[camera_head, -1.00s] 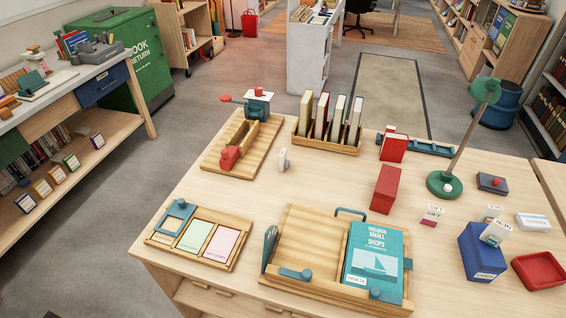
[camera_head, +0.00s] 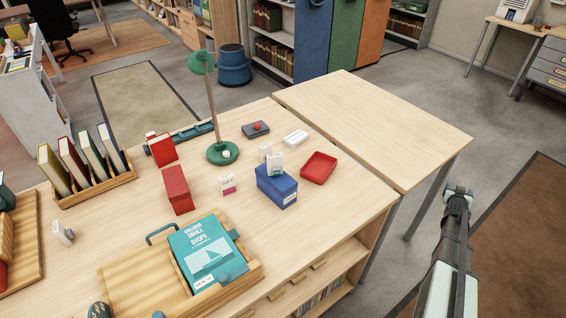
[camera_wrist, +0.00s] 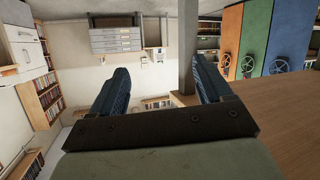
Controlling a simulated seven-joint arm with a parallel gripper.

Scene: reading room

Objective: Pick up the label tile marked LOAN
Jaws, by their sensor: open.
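Several small white label tiles stand on the wooden table in the head view. One tile with a pink lower band (camera_head: 227,184) stands left of the blue box (camera_head: 276,187). Another tile (camera_head: 275,164) is at the top of the blue box, and a third tile (camera_head: 265,151) shows just behind it. A further small white piece (camera_head: 64,234) stands at the far left. The lettering is too small to read, so I cannot tell which is LOAN. My gripper (camera_head: 459,190) is off the table's right side, far from the tiles. In the wrist view my gripper (camera_wrist: 160,67) is open and empty.
A red tray (camera_head: 319,167), a white block (camera_head: 295,137) and a green lamp (camera_head: 222,153) stand near the tiles. A bare side table (camera_head: 375,125) adjoins on the right.

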